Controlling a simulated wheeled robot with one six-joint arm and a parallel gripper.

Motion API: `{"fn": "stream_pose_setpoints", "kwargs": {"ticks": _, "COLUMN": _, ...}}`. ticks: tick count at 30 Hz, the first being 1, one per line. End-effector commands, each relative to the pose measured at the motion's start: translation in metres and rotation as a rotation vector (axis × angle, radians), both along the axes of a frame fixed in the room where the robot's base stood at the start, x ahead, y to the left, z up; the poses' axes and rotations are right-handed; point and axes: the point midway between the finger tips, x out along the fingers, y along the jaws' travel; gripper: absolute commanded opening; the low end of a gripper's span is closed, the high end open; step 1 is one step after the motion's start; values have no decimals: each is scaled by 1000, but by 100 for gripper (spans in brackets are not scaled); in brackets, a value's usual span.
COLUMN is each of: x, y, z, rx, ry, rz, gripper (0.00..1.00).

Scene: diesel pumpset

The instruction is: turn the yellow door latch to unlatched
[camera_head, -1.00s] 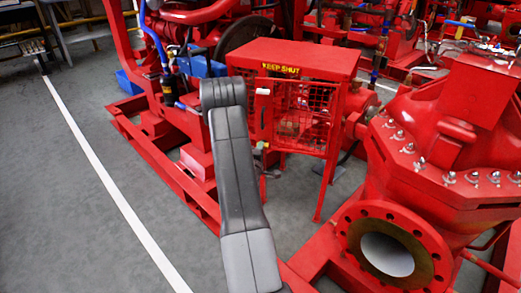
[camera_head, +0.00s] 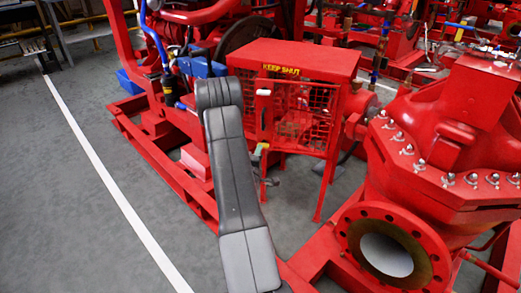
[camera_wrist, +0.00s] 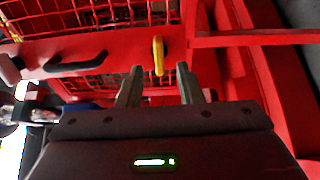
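The yellow door latch (camera_wrist: 158,55) shows in the wrist view as a short bar, roughly upright in the picture, on the red door frame. My gripper (camera_wrist: 159,82) is open, its two fingers apart with nothing between them. The latch is just beyond the fingertips, in line with the gap. I cannot tell if the fingers touch the door. In the head view my grey arm hides part of the red mesh cabinet (camera_head: 298,62), labelled KEEP SHUT, and most of my gripper. A small yellowish piece beside the arm is too small to identify.
A black handle (camera_wrist: 76,66) is on the door left of the latch in the wrist view. A red pump casing with a round flange (camera_head: 393,248) stands right of the cabinet. Red base rails run below. Grey floor with a white line (camera_head: 105,190) is clear at left.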

Motion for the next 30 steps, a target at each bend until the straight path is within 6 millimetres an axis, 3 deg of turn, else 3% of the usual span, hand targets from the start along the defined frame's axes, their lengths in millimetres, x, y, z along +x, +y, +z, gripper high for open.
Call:
{"fn": "stream_pose_setpoints", "kwargs": {"ticks": 6, "x": -52, "y": 12, "z": 2, "rx": -3, "ry": 5, "rz": 4, "gripper": 33}}
{"fn": "stream_pose_setpoints", "kwargs": {"ticks": 13, "x": -90, "y": 20, "z": 1, "rx": -2, "ry": 4, "rz": 3, "gripper": 33}}
{"fn": "stream_pose_setpoints", "kwargs": {"ticks": 19, "x": -102, "y": 22, "z": 0, "rx": -1, "ry": 0, "rz": 3, "gripper": 33}}
{"fn": "stream_pose_setpoints", "kwargs": {"ticks": 30, "x": -100, "y": 21, "z": 0, "rx": 0, "ry": -1, "rz": 1, "gripper": 33}}
